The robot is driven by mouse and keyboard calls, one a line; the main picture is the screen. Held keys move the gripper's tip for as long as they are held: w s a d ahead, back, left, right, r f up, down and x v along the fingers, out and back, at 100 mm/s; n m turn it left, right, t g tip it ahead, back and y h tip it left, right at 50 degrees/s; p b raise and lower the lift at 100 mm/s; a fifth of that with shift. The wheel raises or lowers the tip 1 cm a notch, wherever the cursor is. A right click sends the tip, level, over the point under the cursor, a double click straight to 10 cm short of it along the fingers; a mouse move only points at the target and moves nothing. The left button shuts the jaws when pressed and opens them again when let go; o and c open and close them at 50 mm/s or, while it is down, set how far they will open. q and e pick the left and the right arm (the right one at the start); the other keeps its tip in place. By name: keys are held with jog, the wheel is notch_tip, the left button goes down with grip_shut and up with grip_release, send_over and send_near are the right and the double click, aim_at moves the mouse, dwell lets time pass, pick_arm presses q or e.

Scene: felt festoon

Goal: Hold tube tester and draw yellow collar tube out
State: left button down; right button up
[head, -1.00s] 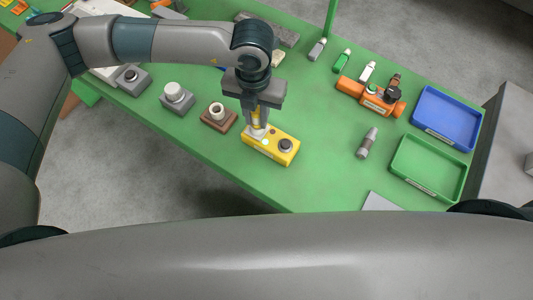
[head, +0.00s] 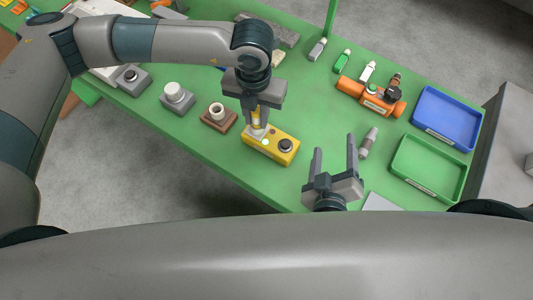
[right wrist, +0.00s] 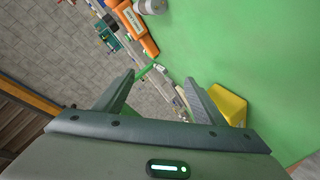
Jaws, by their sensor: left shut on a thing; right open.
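The yellow tube tester (head: 283,155) sits on the green table, with a dark round knob (head: 285,145) on its right part. It also shows in the right wrist view (right wrist: 228,104), beyond the right finger. My left gripper (head: 258,122) is over the tester's left end, pointing down, and is shut on the yellow collar tube (head: 256,117). The tube is upright and mostly hidden by the fingers; I cannot tell how far it sits in the tester. My right gripper (head: 335,146) is open and empty, right of the tester, with fingers pointing away from me.
A grey cylinder (head: 369,141) lies just beyond my right gripper. An orange device (head: 370,99), a blue tray (head: 447,118) and a green tray (head: 428,168) are on the right. A brown block (head: 219,120) and grey blocks (head: 176,99) stand left of the tester.

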aim_at(260, 132)
jog(key=s+a+r+m+y, duration=0.1)
jog(key=a+m+y, duration=0.3)
jog(key=a, duration=1.2)
jog(key=shift+a+r+y, duration=0.15)
jog(key=shift+y, duration=0.85)
jog(key=shift+x, duration=6)
jog(key=shift+s, duration=0.1)
jog(key=c, duration=0.9)
